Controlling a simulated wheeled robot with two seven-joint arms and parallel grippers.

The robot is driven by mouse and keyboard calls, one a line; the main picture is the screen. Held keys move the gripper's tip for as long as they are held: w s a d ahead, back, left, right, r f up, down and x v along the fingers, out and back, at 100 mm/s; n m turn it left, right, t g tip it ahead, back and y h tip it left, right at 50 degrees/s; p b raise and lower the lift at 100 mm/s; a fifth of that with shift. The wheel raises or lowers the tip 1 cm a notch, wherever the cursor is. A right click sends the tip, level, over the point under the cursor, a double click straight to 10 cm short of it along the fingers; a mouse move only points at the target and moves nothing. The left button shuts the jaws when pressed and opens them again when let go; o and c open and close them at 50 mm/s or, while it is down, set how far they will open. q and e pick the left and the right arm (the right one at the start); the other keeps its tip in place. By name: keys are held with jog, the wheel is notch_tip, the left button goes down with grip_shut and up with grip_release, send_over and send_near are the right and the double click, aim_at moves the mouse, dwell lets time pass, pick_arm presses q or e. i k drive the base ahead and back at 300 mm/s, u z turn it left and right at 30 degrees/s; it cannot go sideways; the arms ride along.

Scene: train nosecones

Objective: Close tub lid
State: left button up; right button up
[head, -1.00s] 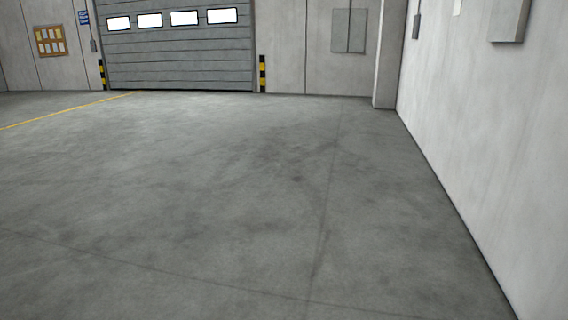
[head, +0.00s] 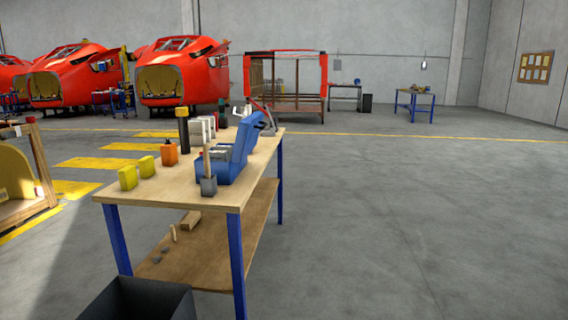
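A blue tub (head: 209,169) stands on the near right part of a wooden workbench (head: 175,192) with blue legs. Its blue lid (head: 243,142) is raised and tilted up at the tub's right side, so the tub is open. Some grey contents show at the tub's opening, too small to make out. Neither of my grippers is in view.
Yellow containers (head: 128,177), an orange bottle (head: 169,153) and a dark cup with a stick (head: 208,185) stand near the tub. A dark bin (head: 140,300) is at the bench's front. The floor (head: 400,220) to the right is clear.

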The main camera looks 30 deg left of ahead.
aim_at(252, 123)
jog(key=u, duration=0.9)
jog(key=i, duration=1.1)
jog(key=u, duration=0.55)
jog(key=k, duration=0.55)
jog(key=z, duration=0.6)
jog(key=i, duration=0.8)
jog(key=z, duration=0.2)
